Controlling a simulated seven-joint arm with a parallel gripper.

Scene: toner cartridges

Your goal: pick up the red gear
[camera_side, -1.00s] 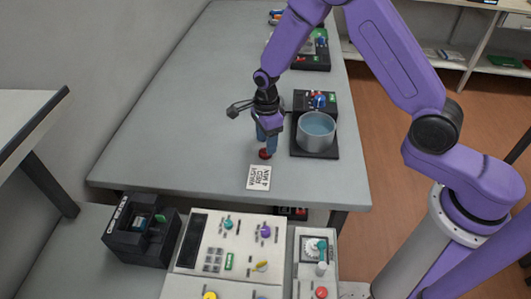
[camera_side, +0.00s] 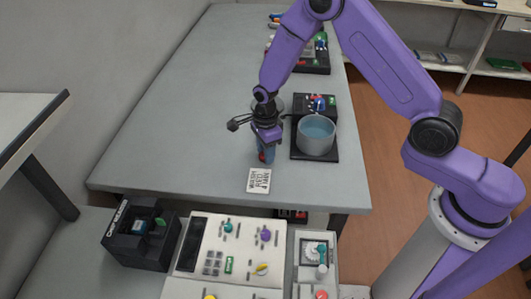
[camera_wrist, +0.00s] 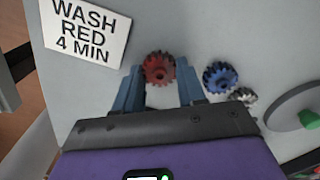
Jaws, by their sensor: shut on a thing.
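The red gear (camera_wrist: 158,68) is a small toothed wheel between the blue fingertips of my gripper (camera_wrist: 160,80) in the wrist view. In the side view the red gear (camera_side: 262,157) shows only as a small red patch, mostly covered by the fingers. My gripper (camera_side: 264,151) points down at the grey table and is shut on the red gear, low at the tabletop. Whether the gear touches the table cannot be told.
A blue gear (camera_wrist: 220,77) and a small metallic gear (camera_wrist: 243,95) lie right of the red one. A "WASH RED 4 MIN" card (camera_side: 258,180) lies in front. A grey pot (camera_side: 317,134) on a black base stands to the right. The table's left side is clear.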

